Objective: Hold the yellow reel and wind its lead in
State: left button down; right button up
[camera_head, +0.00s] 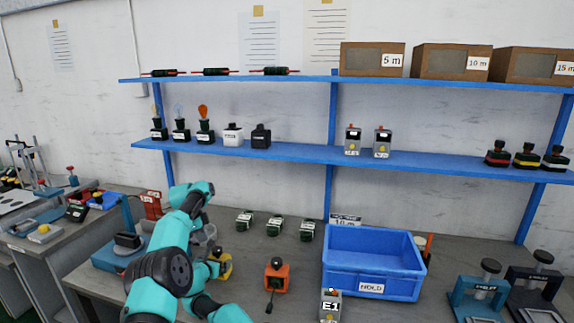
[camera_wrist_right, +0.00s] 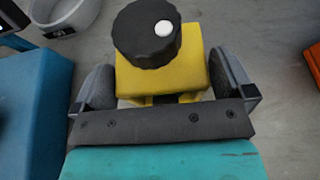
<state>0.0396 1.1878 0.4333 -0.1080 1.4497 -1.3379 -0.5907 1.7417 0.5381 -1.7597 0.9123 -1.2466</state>
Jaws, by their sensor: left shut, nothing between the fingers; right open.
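The yellow reel (camera_head: 223,265) stands on the grey bench and is partly covered by my arm in the head view. In the right wrist view the yellow reel (camera_wrist_right: 172,85) has a black knob (camera_wrist_right: 147,32) with a white dot on top. My right gripper (camera_wrist_right: 165,88) is open, with one finger on each side of the yellow body. Whether the fingers touch it is hard to tell. My left gripper (camera_head: 210,216) is higher in the head view, shut and empty; its fingers are hard to make out. I cannot make out the yellow reel's lead.
An orange reel (camera_head: 277,275) stands right of the yellow one. A blue device (camera_head: 118,258) is to the left, and a pale round bowl (camera_wrist_right: 65,14) lies just beyond it. A blue HOLD bin (camera_head: 371,286) and a grey E1 block (camera_head: 330,306) are farther right. Blue shelves (camera_head: 290,150) run behind.

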jog(key=shift+s, duration=0.1)
jog(key=v, duration=1.2)
dwell(0.4)
